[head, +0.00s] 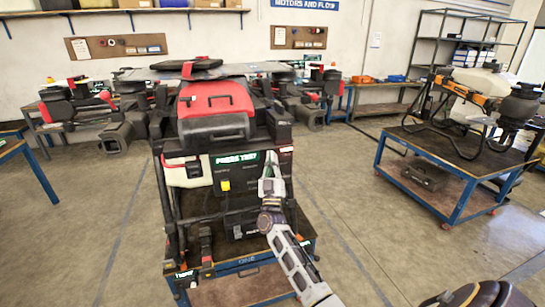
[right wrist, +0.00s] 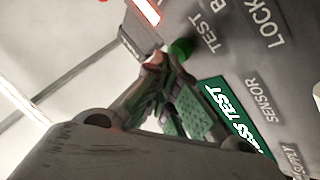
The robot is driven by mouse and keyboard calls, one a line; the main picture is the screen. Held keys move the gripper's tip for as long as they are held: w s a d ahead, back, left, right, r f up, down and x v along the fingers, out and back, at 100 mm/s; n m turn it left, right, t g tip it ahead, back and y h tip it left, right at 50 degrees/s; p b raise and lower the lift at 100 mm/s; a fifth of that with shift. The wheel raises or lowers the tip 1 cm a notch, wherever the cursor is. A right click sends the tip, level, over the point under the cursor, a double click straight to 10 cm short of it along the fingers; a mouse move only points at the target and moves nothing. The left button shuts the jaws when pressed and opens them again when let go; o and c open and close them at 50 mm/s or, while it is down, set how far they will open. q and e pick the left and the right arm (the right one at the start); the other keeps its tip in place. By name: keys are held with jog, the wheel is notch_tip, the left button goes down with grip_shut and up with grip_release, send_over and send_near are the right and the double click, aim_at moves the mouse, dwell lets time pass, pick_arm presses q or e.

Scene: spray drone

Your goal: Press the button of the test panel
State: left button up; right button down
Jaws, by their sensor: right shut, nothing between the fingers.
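The test panel (head: 245,182) is a dark box on the front of the large drone, with a lit green sign reading "PRESS TEST" (head: 237,158). The sign also shows in the right wrist view (right wrist: 232,112), partly covered by a finger. A green button (right wrist: 180,48) sits on the panel by the label "TEST". My right gripper (head: 270,163) is shut and empty at the panel's right side. In the right wrist view its fingertips (right wrist: 156,60) are close beside the button; I cannot tell whether they touch. The button is not clear in the head view. My left gripper is not in view.
The drone with its red-and-black top (head: 215,108) stands on a blue-framed cart (head: 262,258). Another blue cart (head: 440,185) stands at the right with an orange-armed machine on it. The floor between the carts is clear.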

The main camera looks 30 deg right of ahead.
jog(key=shift+w+d, duration=0.15)
jog(key=shift+w, duration=0.3)
dwell(1.1)
jog(key=shift+s, duration=0.2)
jog(key=shift+s+p, duration=0.25)
jog(key=shift+p, duration=0.1)
jog(key=shift+s+a, duration=0.15)
jog(key=shift+a, duration=0.05)
jog(key=s+p, duration=0.2)
jog(key=s+a+p, duration=0.1)
jog(key=s, duration=0.2)
jog(key=shift+s+a+p, duration=0.15)
jog(key=shift+s+p, duration=0.15)
jog(key=shift+p, duration=0.05)
dwell(0.6)
jog(key=shift+f, duration=0.15)
dwell(0.6)
